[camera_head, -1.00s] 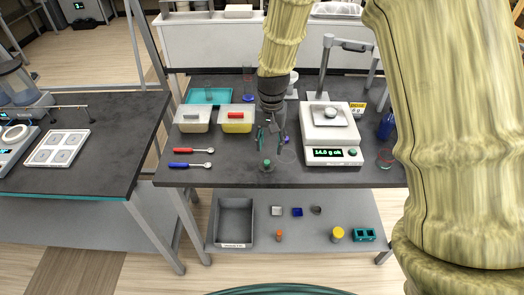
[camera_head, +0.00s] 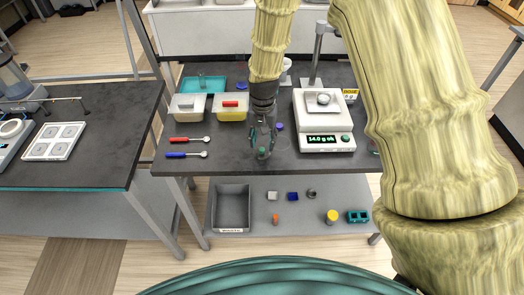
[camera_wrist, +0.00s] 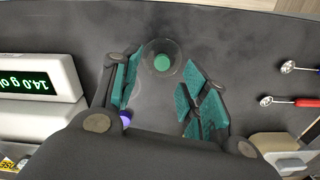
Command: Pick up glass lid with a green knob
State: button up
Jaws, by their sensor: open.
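The glass lid with a green knob (camera_wrist: 162,62) lies on the dark table top near its front edge. It is a clear disc around a round green knob. In the head view the knob (camera_head: 263,152) shows just below my gripper (camera_head: 262,143). In the wrist view my gripper (camera_wrist: 157,92) is open, with teal finger pads spread to either side and nothing between them. The lid lies just beyond the fingertips, roughly centred between them. Whether the fingertips are level with the knob I cannot tell.
A scale (camera_head: 325,125) reading about 14.0 g stands to the right. Red (camera_head: 187,139) and blue (camera_head: 186,155) handled spoons lie to the left, with two bins (camera_head: 188,107) (camera_head: 233,106) behind. A purple item (camera_head: 280,127) is close by the gripper. The table's front edge is near the lid.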

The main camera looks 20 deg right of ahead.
aim_at(262, 149)
jog(key=shift+a+f+p, duration=0.1)
jog(key=shift+f+p, duration=0.9)
jog(key=shift+f, duration=1.05)
grip_shut()
